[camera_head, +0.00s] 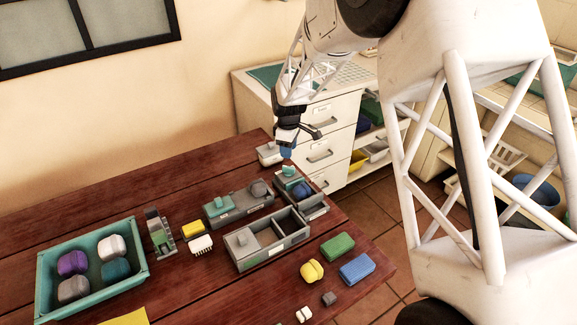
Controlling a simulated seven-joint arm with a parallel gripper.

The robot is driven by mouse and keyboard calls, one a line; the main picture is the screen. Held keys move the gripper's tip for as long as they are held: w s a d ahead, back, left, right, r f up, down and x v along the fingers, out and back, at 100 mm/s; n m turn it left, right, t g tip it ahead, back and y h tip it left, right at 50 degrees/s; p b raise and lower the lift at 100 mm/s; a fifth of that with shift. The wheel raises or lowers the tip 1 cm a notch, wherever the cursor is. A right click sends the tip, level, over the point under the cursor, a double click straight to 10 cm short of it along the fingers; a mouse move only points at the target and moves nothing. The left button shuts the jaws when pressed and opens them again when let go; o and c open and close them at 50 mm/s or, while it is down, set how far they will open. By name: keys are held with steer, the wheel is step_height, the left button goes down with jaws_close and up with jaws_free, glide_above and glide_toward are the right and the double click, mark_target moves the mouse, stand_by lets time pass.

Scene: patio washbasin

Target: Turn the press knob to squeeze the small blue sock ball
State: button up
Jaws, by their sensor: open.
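My gripper (287,152) points down at the table's far right corner, just above a small teal knob (288,170); I cannot tell whether it touches it. The knob sits on the far end of a grey press box (313,211). A small blue ball (303,190), which looks like the sock ball, sits in this box in front of the knob. The fingers are small and dark here, and their gap is hard to see.
A second grey box (240,207) with a teal top and an open grey box (270,251) stand close by on the left. A teal tray (140,262) holds several rolled balls. Green (338,246) and blue (357,268) blocks lie near the right edge. A white drawer cabinet (330,117) stands behind.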

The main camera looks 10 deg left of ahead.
mark_target(289, 167)
steer(key=shift+f, duration=0.1)
stand_by(0.3)
steer(key=shift+f, duration=3.8)
jaws_close()
